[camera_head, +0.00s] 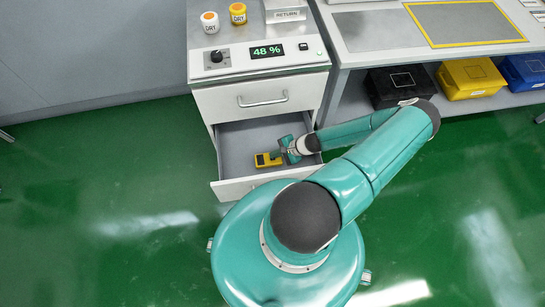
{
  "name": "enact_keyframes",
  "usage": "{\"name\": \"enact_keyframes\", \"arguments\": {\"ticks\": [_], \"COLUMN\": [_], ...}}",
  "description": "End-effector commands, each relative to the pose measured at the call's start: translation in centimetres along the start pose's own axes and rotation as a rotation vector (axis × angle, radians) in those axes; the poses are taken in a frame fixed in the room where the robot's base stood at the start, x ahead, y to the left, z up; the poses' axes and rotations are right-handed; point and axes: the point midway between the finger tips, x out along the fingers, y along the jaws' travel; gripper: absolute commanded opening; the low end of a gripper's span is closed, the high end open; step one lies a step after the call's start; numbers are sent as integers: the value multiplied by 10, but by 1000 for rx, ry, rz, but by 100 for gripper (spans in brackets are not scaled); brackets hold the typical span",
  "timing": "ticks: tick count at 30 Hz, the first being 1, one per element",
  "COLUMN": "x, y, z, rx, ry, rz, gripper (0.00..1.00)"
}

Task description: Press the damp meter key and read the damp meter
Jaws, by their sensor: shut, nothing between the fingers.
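A yellow handheld device with a dark face (266,161), which looks like the damp meter, lies in the open lower drawer (235,140) of the cabinet. Its key and any reading on it are too small to make out. My gripper (282,155) reaches down into the drawer at the right end of the device. It is shut with nothing held and partly hides that end. I cannot tell whether it touches the device. A green display (267,51) on the cabinet top reads 48 %.
The cabinet top holds a black knob (216,56), a small switch (303,47), two jars marked DRY (210,22) (238,13) and a RETURN tray (287,15). The closed upper drawer (255,97) sits above the open one. Black, yellow and blue crates (472,77) stand on a shelf at right.

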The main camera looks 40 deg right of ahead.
Motion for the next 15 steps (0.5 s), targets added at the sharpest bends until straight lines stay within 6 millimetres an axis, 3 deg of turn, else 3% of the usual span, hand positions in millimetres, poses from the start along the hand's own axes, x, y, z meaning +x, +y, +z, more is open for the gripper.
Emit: {"name": "enact_keyframes", "arguments": {"ticks": [15], "x": [4], "y": [3], "z": [-3], "rx": [0], "ry": [0], "rz": [0], "gripper": [0]}}
